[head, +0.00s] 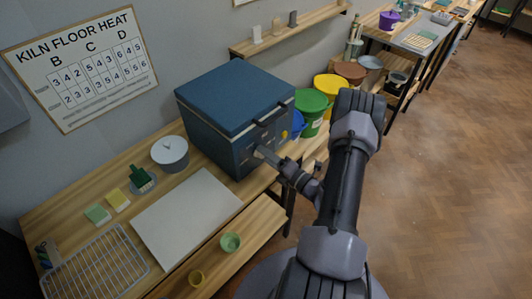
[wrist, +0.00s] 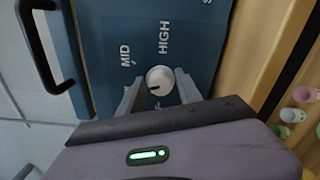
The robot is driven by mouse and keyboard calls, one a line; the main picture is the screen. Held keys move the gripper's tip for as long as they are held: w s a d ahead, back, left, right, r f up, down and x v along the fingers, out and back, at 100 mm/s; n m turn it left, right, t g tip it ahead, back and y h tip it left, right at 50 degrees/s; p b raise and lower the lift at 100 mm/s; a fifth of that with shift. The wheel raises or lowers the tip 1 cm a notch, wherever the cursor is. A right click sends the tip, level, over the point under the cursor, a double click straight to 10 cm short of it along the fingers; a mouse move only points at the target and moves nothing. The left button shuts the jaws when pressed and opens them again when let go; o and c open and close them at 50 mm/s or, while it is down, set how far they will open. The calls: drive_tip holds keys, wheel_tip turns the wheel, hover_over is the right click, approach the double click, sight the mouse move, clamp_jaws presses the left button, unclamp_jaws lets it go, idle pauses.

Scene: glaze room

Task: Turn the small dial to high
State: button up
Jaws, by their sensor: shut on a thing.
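The small dial (wrist: 160,79) is a round pale knob on the front of the blue kiln (head: 212,128). In the wrist view the labels MID and HIGH are printed beside it, and another label below it is mostly hidden. A short dark mark shows low on the knob's face; I cannot tell for sure which label it points to. My gripper (wrist: 160,92) has its two grey fingers on either side of the dial, shut on it. In the head view my gripper (head: 262,155) reaches the kiln's front, and the dial is hidden there.
A black handle (wrist: 45,50) sticks out from the kiln beside the dial. Lidded buckets, one green (head: 312,108) and one yellow (head: 331,85), stand beyond the kiln. A white board (head: 187,216) and a wire rack (head: 97,266) lie on the wooden table. The floor (head: 440,170) at right is open.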

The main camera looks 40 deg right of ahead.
drive_tip(key=m+p, duration=0.1)
drive_tip(key=m, duration=0.4)
drive_tip(key=shift+m, duration=0.3)
drive_tip(key=m+p, duration=0.1)
drive_tip(key=m, duration=0.4)
drive_tip(key=shift+f, duration=0.2)
drive_tip(key=m, duration=0.5)
drive_tip(key=shift+a+m+p, duration=0.1)
drive_tip(key=shift+m+p, duration=0.3)
drive_tip(key=m, duration=0.4)
drive_tip(key=shift+a+f+m, duration=0.1)
drive_tip(key=shift+m, duration=0.6)
drive_tip(key=o, duration=1.2)
